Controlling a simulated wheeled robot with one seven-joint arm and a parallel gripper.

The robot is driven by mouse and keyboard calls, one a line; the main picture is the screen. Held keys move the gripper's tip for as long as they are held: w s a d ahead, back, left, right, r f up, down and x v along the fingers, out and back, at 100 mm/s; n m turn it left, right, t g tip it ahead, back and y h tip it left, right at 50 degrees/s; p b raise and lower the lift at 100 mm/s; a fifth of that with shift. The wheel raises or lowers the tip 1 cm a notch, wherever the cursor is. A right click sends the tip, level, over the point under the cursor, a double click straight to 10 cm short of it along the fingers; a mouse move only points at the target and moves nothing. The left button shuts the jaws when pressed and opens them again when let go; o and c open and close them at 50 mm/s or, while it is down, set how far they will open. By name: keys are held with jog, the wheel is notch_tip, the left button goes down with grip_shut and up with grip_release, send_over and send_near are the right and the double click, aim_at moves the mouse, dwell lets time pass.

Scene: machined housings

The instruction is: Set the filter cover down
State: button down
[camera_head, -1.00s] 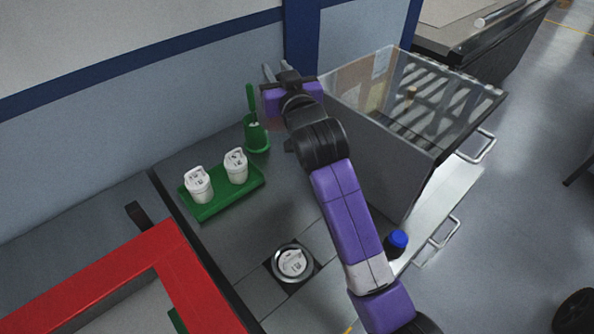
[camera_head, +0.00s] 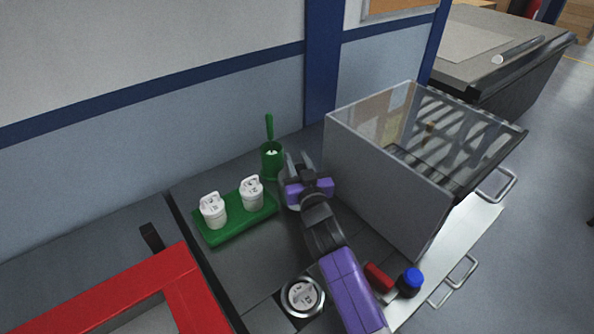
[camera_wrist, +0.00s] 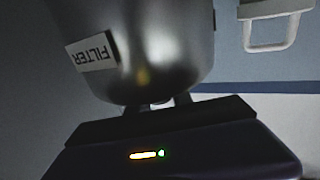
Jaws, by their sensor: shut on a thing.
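The filter cover (camera_wrist: 145,45) is a shiny metal, rounded cup with a white FILTER label, which reads upside down in the wrist view. My gripper (camera_wrist: 165,102) is shut on it, with the fingers partly hidden against its near edge. In the head view my gripper (camera_head: 298,166) is low over the grey bench, between the green tray and the grey bin. There the cover is mostly hidden by my gripper and wrist. I cannot tell whether the cover touches the bench.
A green tray (camera_head: 236,232) with two white capped housings (camera_head: 213,212) stands left. A green cup (camera_head: 271,162) with a green-handled tool is behind. The clear-topped grey bin (camera_head: 385,180) is right. A round fitting (camera_head: 303,296), red part (camera_head: 379,277) and blue-capped bottle (camera_head: 411,281) are in front.

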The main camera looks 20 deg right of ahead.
jog(key=shift+f+b, duration=0.45)
jog(key=shift+f, duration=1)
jog(key=shift+f, duration=0.15)
jog(key=c, duration=1.1)
grip_release()
jog(key=shift+c, duration=0.2)
jog(key=s, duration=0.2)
jog(key=s+b, duration=0.1)
jog(key=s, duration=0.3)
jog(key=shift+a, duration=0.3)
jog(key=shift+s+b, duration=0.3)
jog(key=shift+s, duration=0.45)
